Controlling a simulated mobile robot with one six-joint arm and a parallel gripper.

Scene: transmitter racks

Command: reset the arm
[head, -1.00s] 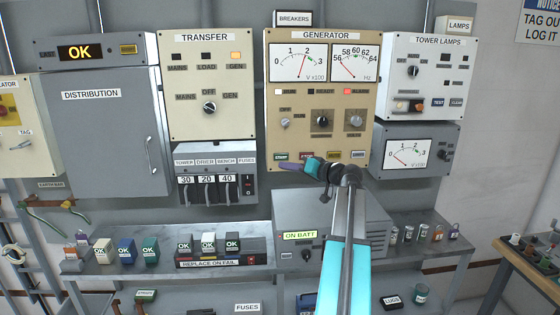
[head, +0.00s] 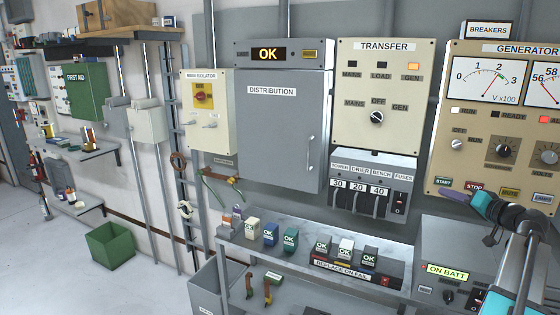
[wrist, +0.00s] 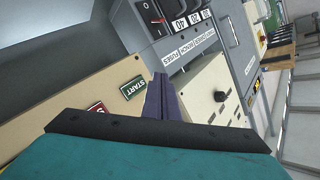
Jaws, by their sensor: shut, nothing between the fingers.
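My arm comes up from the lower right of the head view, in front of the generator panel (head: 450,110). My gripper (head: 448,195) points left, with a teal body and narrow purple fingers. The fingers are shut together and empty. In the head view they overlap the area just below the green START button (head: 443,183) and the red STOP button (head: 474,187). In the wrist view the closed fingers (wrist: 160,92) lie beside the START button (wrist: 132,88). I cannot tell the exact gap to the panel.
Below my arm is the ON BATT unit (head: 450,250) on the grey bench (head: 225,238), which holds several small relay blocks. The distribution cabinet (head: 270,140) and transfer panel (head: 385,120) are to the left. A green bin (head: 110,245) stands on open floor.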

